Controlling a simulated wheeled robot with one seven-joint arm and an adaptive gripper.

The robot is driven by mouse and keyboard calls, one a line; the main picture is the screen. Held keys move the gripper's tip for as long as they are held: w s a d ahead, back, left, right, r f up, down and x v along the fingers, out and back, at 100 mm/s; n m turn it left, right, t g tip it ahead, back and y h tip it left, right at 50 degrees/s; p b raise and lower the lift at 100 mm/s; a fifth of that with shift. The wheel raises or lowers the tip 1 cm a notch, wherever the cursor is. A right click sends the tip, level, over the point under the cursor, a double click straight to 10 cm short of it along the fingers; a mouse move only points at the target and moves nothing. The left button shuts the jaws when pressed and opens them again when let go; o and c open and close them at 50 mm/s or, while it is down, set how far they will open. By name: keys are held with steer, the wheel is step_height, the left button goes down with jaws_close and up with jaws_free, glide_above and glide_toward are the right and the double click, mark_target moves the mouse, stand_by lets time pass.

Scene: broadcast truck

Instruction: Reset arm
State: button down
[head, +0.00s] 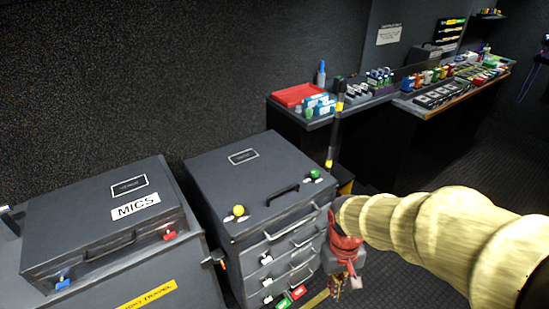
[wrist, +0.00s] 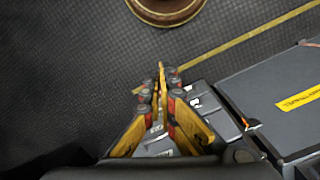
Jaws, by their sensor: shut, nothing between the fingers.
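My arm reaches in from the right of the head view in a pale yellow sleeve. My gripper (head: 345,278) hangs at its end, red and grey, in front of the drawer cabinet's right side. In the wrist view my gripper (wrist: 158,88) shows yellow fingers with dark red joints, drawn together and empty. Dark floor and a yellow floor line lie beyond the fingertips.
A grey drawer cabinet (head: 211,168) with a yellow knob (head: 239,210) and a green knob (head: 315,174) stands close to my gripper. A MICS case (head: 90,203) sits at left. A cluttered counter (head: 440,108) runs along the back right. A round brown base (wrist: 168,8) stands on the floor.

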steer(key=s+d+r+t, duration=0.1)
steer(key=s+r+t, duration=0.2)
steer(key=r, duration=0.6)
steer(key=s+d+r+m+t+p, duration=0.1)
steer(key=s+d+r+t, duration=0.1)
steer(key=r, duration=0.8)
steer(key=shift+s+r+m+t+y, duration=0.15)
steer(key=shift+s+m+t+y, duration=0.15)
steer(key=shift+s+t, duration=0.6)
steer(key=shift+s, duration=0.1)
